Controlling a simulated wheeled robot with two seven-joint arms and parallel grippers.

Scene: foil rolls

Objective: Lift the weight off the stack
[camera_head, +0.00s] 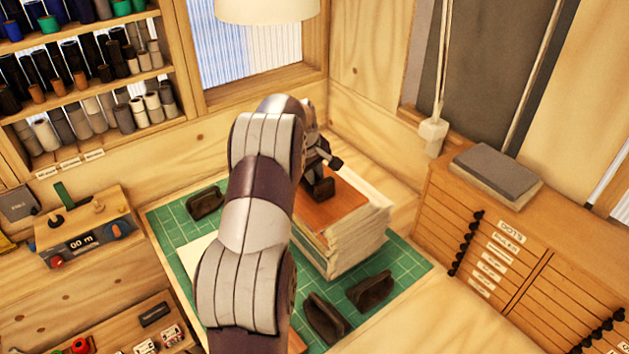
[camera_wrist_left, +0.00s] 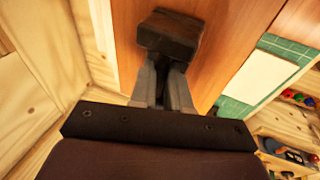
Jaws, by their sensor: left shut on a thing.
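A stack of paper sheets (camera_head: 352,245) stands on the green cutting mat with a reddish-brown board (camera_head: 345,208) on top. A dark brown weight (camera_head: 321,190) is at the board's upper face; I cannot tell if it touches or is just clear of it. My left gripper (camera_head: 322,170) is shut on this weight from above, partly hidden by my arm. In the left wrist view the gripper's fingers (camera_wrist_left: 165,82) close on the narrow part of the weight (camera_wrist_left: 170,32), with the board (camera_wrist_left: 228,45) behind. My right gripper is not in view.
Similar dark weights lie on the green mat (camera_head: 410,260): one at the left (camera_head: 205,202) and two in front (camera_head: 326,318) (camera_head: 370,292). A drawer cabinet (camera_head: 510,245) stands at the right. A wooden box with knobs (camera_head: 85,228) stands at the left, below shelves of rolls.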

